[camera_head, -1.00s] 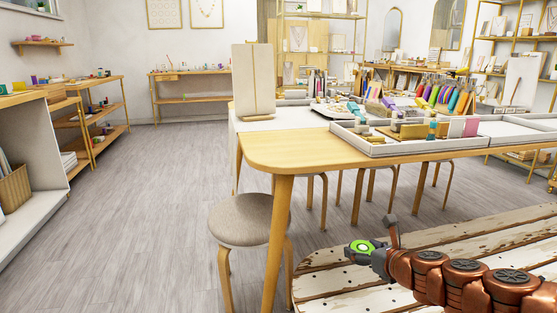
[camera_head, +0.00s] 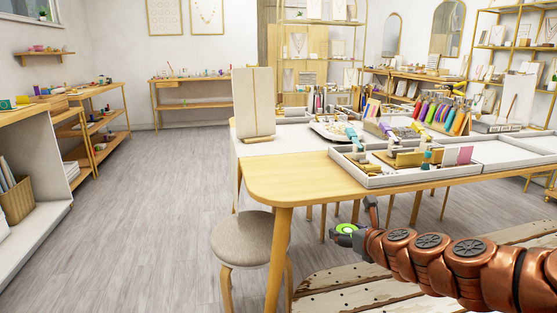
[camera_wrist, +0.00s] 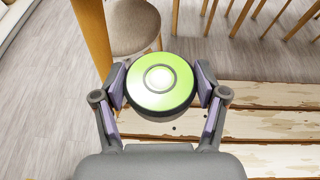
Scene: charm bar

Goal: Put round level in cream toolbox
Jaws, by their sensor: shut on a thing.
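The round level (camera_wrist: 160,82) is a disc with a bright green top, a pale ring at its centre and a dark rim. My gripper (camera_wrist: 160,88) is shut on it, with one finger pad on each side in the wrist view. In the head view my gripper (camera_head: 347,235) holds the round level (camera_head: 346,229) low at the right, in front of the wooden table's edge and above the slatted wooden base. I cannot make out a cream toolbox in either view.
A wooden table (camera_head: 300,184) with white trays (camera_head: 410,179) of small items stands ahead. A round stool (camera_head: 245,238) is left of my gripper. Shelves (camera_head: 100,122) line the left wall. Open grey floor (camera_head: 150,200) lies between them.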

